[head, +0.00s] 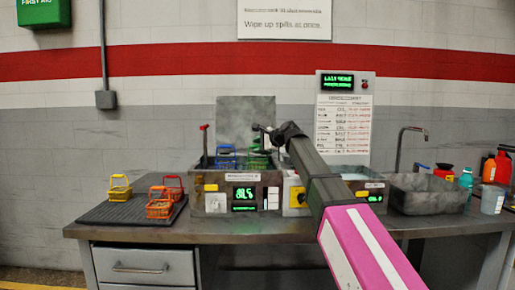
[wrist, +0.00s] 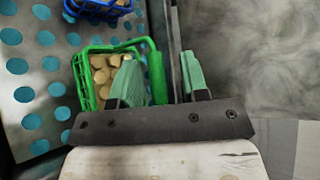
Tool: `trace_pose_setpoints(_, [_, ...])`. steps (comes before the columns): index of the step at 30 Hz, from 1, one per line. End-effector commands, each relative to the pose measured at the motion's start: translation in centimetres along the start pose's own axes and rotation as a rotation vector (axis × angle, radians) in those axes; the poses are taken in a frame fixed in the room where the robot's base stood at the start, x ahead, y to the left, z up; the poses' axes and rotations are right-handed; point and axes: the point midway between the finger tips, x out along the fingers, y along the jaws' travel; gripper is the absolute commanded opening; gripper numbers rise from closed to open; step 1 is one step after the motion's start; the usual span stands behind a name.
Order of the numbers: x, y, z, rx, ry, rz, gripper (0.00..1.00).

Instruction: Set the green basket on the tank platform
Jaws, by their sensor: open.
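The green basket (wrist: 82,84) holds several tan pieces and is over the perforated tank platform (wrist: 18,66), with teal showing through the holes. I cannot tell whether its whole base touches the plate. My gripper (wrist: 161,58) is open, with one green finger on each side of the basket's upright green handle. Part of the basket is hidden behind the left finger. In the head view the green basket (head: 258,160) shows in the left tank (head: 215,182), at its right side, below the end of my arm.
A blue basket (wrist: 97,6) with tan pieces stands on the platform beyond the green one. A dark tank wall edge (wrist: 174,40) runs close by my right finger. Yellow (head: 120,188), orange (head: 159,208) and red baskets stand on a black mat at left.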

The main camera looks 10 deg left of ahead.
Motion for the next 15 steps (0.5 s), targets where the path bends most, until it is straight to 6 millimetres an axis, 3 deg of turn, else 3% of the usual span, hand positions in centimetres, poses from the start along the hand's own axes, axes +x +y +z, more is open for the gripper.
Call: trace_pose_setpoints(15, [-9.4, 0.2, 0.0, 0.0, 0.001, -0.001, 0.41])
